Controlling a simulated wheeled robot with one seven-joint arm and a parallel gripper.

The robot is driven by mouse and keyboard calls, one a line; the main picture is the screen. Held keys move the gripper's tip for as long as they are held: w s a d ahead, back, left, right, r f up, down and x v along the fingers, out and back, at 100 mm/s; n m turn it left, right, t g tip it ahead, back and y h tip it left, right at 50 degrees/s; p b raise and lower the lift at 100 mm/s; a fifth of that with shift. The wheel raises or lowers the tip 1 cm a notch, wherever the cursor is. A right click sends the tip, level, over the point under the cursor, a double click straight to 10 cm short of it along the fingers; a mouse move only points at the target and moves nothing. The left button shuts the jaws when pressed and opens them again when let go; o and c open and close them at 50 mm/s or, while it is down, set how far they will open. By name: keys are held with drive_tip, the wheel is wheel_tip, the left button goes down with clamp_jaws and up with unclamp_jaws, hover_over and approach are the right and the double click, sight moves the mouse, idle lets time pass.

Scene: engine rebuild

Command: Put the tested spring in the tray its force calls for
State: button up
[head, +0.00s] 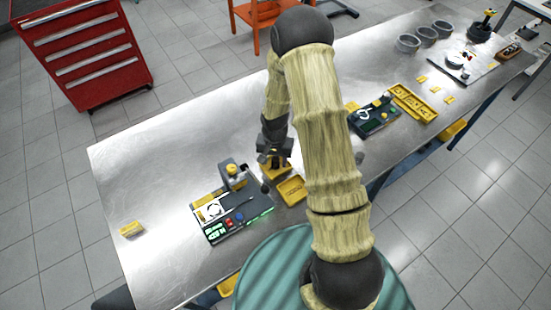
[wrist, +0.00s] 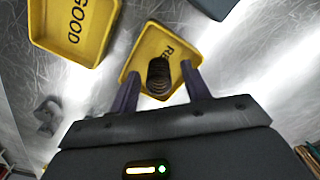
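A dark coil spring (wrist: 158,76) shows in the wrist view, within the outline of a yellow tray (wrist: 143,48) whose partly covered label begins "RE". The spring looks upright. My gripper (wrist: 160,72) has its two fingers on either side of the spring, with a visible gap on each side. It is open. A second yellow tray, marked GOOD (wrist: 48,20), is at upper left. In the head view my gripper (head: 273,158) is low over the farther tray (head: 279,173), and the GOOD tray (head: 292,191) is nearer. The spring is hidden there.
A tester (head: 233,175) stands on a dark board with lit green displays (head: 216,232), left of the trays. A yellow block (head: 131,229) lies at the far left. A green kit (head: 374,115), a long yellow tray (head: 412,103) and grey rings (head: 408,43) are to the right. The bench's left end is mostly clear.

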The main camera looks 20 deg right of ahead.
drive_tip(key=shift+s+r, duration=0.1)
drive_tip(key=shift+d+r, duration=0.1)
drive_tip(key=shift+r, duration=0.25)
wheel_tip(320, 180, up, 12)
drive_tip(key=b, duration=0.3)
drive_tip(key=shift+f, duration=0.25)
drive_tip(key=s+r+n+t, duration=0.2)
drive_tip(key=s+r+n, duration=0.3)
drive_tip(key=s, duration=0.9)
wheel_tip(320, 180, up, 3)
drive_tip(key=shift+r+t, duration=0.1)
drive_tip(key=shift+t, duration=0.2)
drive_tip(key=shift+s, duration=0.1)
idle(0.3)
